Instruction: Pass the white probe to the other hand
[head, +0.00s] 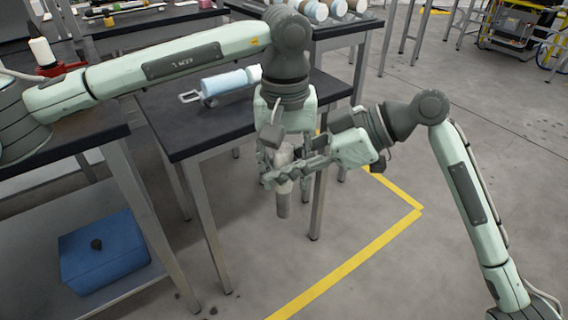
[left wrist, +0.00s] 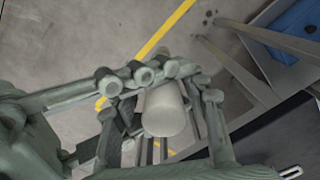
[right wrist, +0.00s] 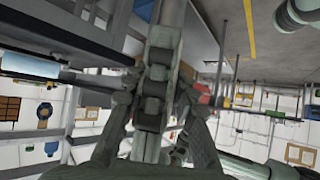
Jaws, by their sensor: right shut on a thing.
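The white probe (head: 283,203) hangs roughly upright over the floor, in front of the dark bench, with its middle partly hidden by fingers. My right gripper (head: 280,177) comes in from the right and is shut across the probe. My left gripper (head: 284,160) points down from above, its fingers on both sides of the probe's upper end. In the left wrist view the probe's pale rounded end (left wrist: 166,112) sits between the left fingers, with gaps beside it, so they look open. The right wrist view shows part of the probe (right wrist: 172,14) beyond the right fingers.
A dark bench (head: 185,125) stands close behind the grippers and holds a light-blue cylinder with a handle (head: 224,83). A blue box (head: 103,250) lies on a low shelf at left. Yellow tape (head: 345,268) marks the floor; open floor lies at right.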

